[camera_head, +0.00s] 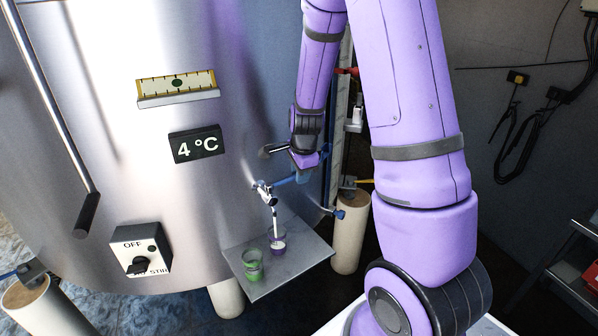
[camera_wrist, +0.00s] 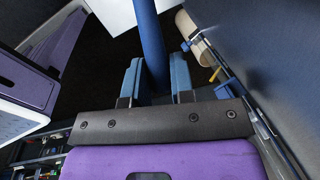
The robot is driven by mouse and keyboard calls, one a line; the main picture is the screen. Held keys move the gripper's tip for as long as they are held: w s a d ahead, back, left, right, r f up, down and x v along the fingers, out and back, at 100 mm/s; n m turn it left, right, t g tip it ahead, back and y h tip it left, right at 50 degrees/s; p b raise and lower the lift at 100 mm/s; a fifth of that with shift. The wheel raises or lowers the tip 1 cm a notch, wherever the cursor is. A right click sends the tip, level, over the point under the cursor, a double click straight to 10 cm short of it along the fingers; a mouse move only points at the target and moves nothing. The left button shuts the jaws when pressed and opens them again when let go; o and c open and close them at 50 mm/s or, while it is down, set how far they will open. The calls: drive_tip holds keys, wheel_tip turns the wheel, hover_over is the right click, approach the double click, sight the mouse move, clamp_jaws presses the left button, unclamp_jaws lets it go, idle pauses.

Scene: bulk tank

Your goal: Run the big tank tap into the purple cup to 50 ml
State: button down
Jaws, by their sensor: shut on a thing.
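The big steel tank (camera_head: 120,70) fills the left of the head view. Its tap (camera_head: 264,190) is on the lower right side, with a blue lever (camera_head: 285,182). My gripper (camera_head: 303,176) is at the lever's outer end and shut on it; in the wrist view the blue lever (camera_wrist: 152,40) runs between the two blue fingers (camera_wrist: 155,85). A white stream (camera_head: 275,220) shows below the tap, reaching the purple cup (camera_head: 277,248). The cup stands upright under the spout on a metal shelf (camera_head: 300,262), with white in it. Its exact level is too small to read.
A green cup (camera_head: 252,268) stands left of the purple cup on the shelf. A stir switch box (camera_head: 140,250) and a 4 °C display (camera_head: 196,144) are on the tank. A beige post with a blue valve (camera_head: 349,235) stands right of the shelf.

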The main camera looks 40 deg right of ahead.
drive_tip(key=c, duration=1)
unclamp_jaws()
drive_tip(key=shift+o, duration=0.2)
drive_tip(key=shift+r, duration=0.1)
wheel_tip(320, 180, up, 10)
drive_tip(key=s, duration=0.2)
drive_tip(key=shift+a+r, duration=0.25)
